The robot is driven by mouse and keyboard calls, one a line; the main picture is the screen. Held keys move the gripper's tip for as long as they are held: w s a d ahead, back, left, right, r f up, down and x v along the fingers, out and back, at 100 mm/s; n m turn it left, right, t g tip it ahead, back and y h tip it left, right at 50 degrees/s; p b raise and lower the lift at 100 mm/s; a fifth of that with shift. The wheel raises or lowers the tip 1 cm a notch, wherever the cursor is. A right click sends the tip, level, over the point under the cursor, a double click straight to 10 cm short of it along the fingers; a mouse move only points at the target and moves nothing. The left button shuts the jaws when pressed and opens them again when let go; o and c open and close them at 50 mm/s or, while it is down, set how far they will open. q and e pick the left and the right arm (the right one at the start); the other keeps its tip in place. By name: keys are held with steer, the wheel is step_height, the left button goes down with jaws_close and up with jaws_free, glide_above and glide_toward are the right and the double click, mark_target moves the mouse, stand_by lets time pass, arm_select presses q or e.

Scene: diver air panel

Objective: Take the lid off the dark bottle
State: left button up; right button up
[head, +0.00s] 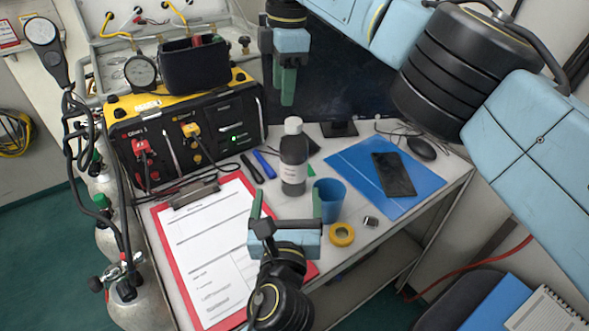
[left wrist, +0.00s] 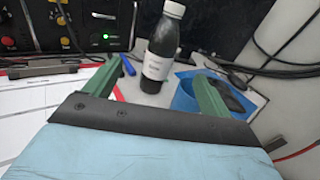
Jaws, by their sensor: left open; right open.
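The dark bottle (head: 293,165) stands upright on the table, with a white lid (head: 293,125) on top and a pale label on its side. In the left wrist view the bottle (left wrist: 160,50) stands beyond the fingers, with its lid (left wrist: 174,8) at the top edge. My left gripper (head: 287,205) is open and empty, in front of the bottle and apart from it, above the clipboard's right side. My right gripper (head: 284,85) is raised behind and above the bottle, pointing down. Its fingers appear nearly in line from here, and nothing shows between them.
A blue cup (head: 329,200) stands close to the bottle's right front, near my left gripper. Yellow tape (head: 341,235), a blue mat (head: 375,195) with a phone (head: 394,174), and a red clipboard (head: 172,252) lie around. The diver panel (head: 185,125) stands behind left, a monitor (head: 345,95) behind right.

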mark_target(293, 159)
steer(key=shift+w+d+r+m+h, duration=0.15)
steer(key=shift+d+m+h, duration=0.15)
steer(key=shift+d, duration=0.4)
steer(key=shift+d+r, duration=0.2)
steer(key=shift+d, duration=0.05)
steer(key=shift+r, duration=0.1)
arm_select(q)
steer(key=shift+m, duration=0.4)
steer(key=w, duration=0.9)
steer(key=w+d, duration=0.1)
steer(key=w, duration=0.3)
steer(key=shift+w+f, duration=0.2)
steer(key=shift+w, duration=0.1)
steer(key=shift+c, duration=0.4)
steer(key=c, duration=1.7)
jaws_close()
arm_select(e)
steer(key=m, duration=0.4)
steer(key=shift+m, duration=0.3)
steer(key=shift+f, duration=4.05)
steer(key=shift+c, duration=0.3)
